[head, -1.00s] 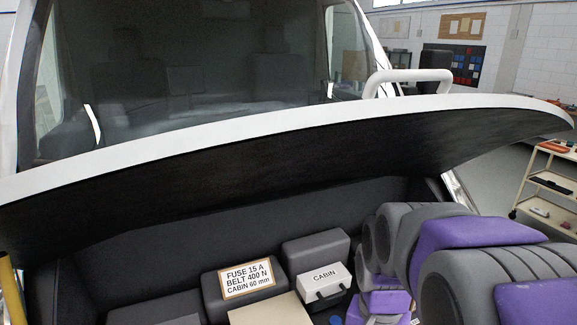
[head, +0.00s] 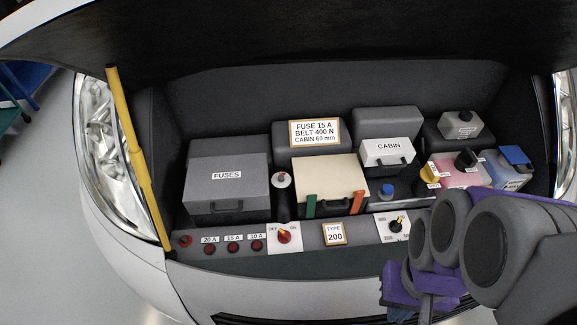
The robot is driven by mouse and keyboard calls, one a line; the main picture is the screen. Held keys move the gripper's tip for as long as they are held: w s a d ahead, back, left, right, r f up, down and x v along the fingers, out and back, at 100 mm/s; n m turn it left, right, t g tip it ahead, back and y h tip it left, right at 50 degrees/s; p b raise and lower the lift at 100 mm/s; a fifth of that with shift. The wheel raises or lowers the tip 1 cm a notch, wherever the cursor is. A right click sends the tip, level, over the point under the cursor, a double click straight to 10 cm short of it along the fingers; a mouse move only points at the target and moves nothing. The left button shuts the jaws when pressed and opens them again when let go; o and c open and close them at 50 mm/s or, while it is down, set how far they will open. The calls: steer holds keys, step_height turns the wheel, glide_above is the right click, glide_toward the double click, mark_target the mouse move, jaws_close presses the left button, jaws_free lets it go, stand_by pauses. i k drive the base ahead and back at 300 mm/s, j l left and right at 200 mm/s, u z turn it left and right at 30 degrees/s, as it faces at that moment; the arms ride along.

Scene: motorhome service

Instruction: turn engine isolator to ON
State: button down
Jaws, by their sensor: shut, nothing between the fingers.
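The engine isolator (head: 284,236) is a red knob with a yellow pointer on a white plate marked OFF at left and ON at right. It sits on the front strip of the engine bay. Its pointer leans up and left, toward OFF. My gripper (head: 412,300) is low at the right, in front of the bay, well to the right of the isolator and apart from it. It is shut and empty. My purple and grey arm links partly hide it.
Several red knobs (head: 232,246) with amp labels line the strip left of the isolator. A TYPE 200 plate (head: 335,234) and a black dial (head: 396,226) are to its right. A yellow prop rod (head: 139,160) stands at left; the raised bonnet (head: 300,40) hangs above.

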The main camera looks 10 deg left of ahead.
mark_target(284, 236)
steer(key=u, duration=1.1)
